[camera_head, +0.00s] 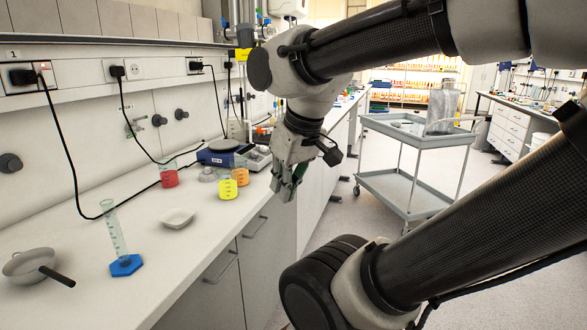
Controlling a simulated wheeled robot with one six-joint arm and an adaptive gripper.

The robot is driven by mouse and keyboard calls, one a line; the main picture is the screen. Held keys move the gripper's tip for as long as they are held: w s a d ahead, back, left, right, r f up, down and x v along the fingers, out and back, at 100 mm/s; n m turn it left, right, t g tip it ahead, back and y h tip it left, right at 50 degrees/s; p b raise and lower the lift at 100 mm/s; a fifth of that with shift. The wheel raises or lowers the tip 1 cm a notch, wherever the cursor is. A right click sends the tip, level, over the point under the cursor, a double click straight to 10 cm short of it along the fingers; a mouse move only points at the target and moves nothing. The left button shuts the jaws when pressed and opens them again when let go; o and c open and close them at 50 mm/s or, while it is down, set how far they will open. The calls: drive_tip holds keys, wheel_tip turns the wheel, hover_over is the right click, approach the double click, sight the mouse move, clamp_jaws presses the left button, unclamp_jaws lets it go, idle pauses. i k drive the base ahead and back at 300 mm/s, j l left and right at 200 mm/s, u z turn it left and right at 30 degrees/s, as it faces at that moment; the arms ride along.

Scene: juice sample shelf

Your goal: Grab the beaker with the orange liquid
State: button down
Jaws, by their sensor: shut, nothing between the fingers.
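The beaker with the orange liquid (240,177) stands on the white bench, just behind and right of a beaker with yellow liquid (228,189). A beaker with red liquid (169,178) stands farther left, near the wall. My gripper (287,193) hangs from my arm at the bench's front edge, to the right of the orange beaker and apart from it. It points down, its fingers are shut, and it holds nothing.
A graduated cylinder with a blue base (126,265), a white dish (177,218) and a pan with a dark handle (28,265) are on the near bench. A blue-topped device (224,150) stands behind the beakers. A grey trolley (408,190) stands on the floor at right.

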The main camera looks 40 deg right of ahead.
sight(241, 163)
drive_tip(key=z, duration=0.6)
drive_tip(key=i+l+u, duration=0.3)
drive_tip(key=l, duration=0.3)
drive_tip(key=i+l+u, duration=0.35)
drive_tip(key=l, duration=0.35)
drive_tip(key=i+l+u, duration=0.15)
drive_tip(key=l, duration=0.25)
drive_tip(key=i+l+u, duration=0.15)
drive_tip(key=l, duration=0.2)
